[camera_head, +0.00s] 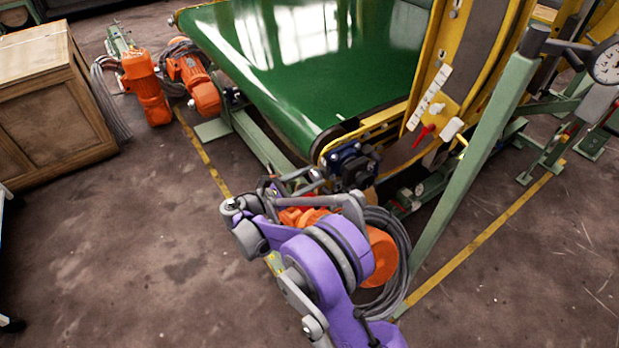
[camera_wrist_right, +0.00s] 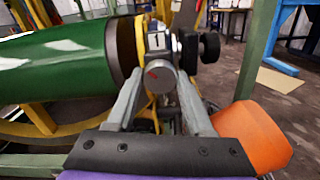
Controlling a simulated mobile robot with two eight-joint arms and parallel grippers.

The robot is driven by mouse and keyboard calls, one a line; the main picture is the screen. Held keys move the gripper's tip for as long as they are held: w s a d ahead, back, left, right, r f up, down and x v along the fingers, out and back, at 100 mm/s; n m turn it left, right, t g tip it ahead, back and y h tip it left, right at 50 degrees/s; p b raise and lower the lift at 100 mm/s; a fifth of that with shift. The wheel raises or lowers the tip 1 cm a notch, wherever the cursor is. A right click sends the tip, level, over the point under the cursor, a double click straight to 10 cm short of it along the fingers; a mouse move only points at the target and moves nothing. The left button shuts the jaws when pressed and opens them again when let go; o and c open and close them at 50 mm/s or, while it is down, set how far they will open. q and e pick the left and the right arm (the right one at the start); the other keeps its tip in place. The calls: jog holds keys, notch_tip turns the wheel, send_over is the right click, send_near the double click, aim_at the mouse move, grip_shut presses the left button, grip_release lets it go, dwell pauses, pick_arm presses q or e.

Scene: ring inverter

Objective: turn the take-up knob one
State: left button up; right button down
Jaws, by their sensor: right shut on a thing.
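In the head view my purple right arm reaches to the conveyor's near corner, where the gripper (camera_head: 318,184) is partly covered by the arm and the knob cannot be made out. My left gripper is in neither view.
The green conveyor belt (camera_head: 310,60) lies behind. A black knob (camera_wrist_right: 209,47) is right of the gripped one. An orange motor (camera_wrist_right: 255,135) is close at right, and a green post (camera_head: 475,165) stands beside the arm. Floor at left is clear up to the wooden crate (camera_head: 50,95).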

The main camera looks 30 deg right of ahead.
jog(key=shift+m, duration=2.6)
jog(key=shift+c, duration=1.4)
grip_release()
jog(key=a, duration=1)
jog(key=shift+s+a+p, duration=0.4)
jog(key=shift+p, duration=0.05)
